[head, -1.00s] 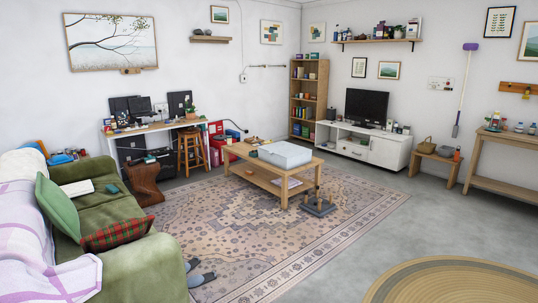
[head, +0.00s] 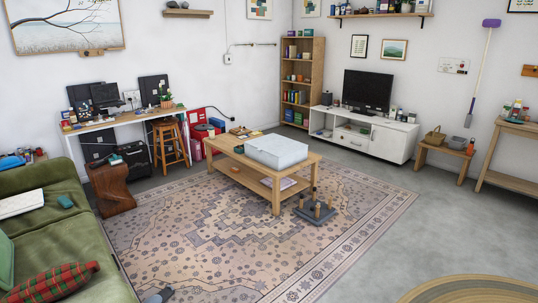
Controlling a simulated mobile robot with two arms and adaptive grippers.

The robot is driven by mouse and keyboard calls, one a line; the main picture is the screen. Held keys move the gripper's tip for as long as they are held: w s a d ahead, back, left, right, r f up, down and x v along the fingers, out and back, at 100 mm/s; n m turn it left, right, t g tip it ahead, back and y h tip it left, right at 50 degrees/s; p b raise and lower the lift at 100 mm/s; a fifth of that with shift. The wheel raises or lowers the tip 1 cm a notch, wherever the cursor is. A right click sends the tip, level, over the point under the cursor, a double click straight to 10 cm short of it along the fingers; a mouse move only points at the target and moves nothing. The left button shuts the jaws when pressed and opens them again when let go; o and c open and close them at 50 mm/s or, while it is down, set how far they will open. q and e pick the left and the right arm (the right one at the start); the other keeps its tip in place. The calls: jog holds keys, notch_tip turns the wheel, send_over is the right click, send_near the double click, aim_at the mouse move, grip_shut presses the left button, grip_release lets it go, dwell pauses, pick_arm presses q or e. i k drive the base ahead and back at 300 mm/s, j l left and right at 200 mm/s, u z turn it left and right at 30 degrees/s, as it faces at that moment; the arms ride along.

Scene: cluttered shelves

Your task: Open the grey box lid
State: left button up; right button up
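The grey box (head: 277,152) is a light grey, low, wide box. It sits on the right part of the wooden coffee table (head: 246,172), in the middle of the room. Its top looks flat and closed; the lid's seam is too small to make out. Neither of my grippers is in the head view.
The coffee table stands on a patterned rug (head: 180,238). A grey stand with upright wooden pegs (head: 315,213) is on the rug by the table's right end. A green sofa (head: 50,235) is at the left. The rug in front of the table is mostly clear.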

aim_at(277, 146)
jog(key=i, duration=2.85)
